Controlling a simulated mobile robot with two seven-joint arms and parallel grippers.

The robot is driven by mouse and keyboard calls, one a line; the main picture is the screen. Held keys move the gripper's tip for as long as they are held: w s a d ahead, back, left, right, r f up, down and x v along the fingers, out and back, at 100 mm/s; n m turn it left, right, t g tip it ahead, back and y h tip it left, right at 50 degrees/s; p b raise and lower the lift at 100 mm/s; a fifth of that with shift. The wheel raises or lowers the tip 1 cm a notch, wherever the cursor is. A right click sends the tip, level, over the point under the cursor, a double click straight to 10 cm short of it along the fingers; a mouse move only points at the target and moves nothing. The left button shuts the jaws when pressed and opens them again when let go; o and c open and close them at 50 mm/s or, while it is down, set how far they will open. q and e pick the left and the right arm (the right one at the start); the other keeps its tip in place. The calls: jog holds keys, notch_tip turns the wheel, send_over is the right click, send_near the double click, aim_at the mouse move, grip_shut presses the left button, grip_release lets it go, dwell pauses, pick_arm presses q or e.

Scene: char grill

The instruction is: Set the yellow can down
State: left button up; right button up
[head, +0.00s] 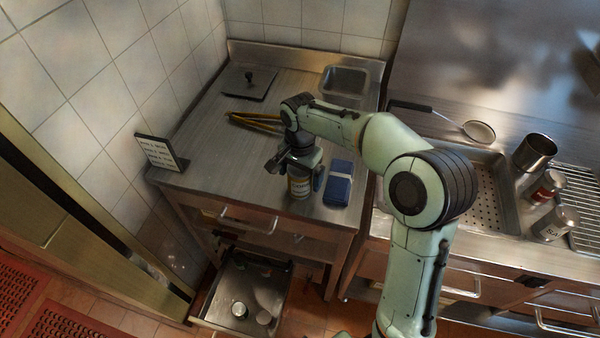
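The yellow can (299,188), with a pale and yellow-orange label, is upright at the front of the left steel counter (215,160). My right gripper (298,176) comes down over it from above, with a dark finger on either side, and looks shut on it. The gripper hides the can's top. I cannot tell whether the can's base touches the counter or is slightly above it. My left gripper is not in view.
A blue box (338,184) stands just right of the can. Tongs (254,122), a dark plate (247,83) and a small sign (160,153) are on the counter. An open drawer (208,305) below holds cans. The counter's left-middle is clear.

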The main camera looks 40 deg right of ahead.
jog(key=shift+r, duration=0.25)
notch_tip(320, 180, up, 11)
jog(key=shift+r+p, duration=0.2)
jog(key=shift+p, duration=0.85)
jog(key=shift+r, duration=0.2)
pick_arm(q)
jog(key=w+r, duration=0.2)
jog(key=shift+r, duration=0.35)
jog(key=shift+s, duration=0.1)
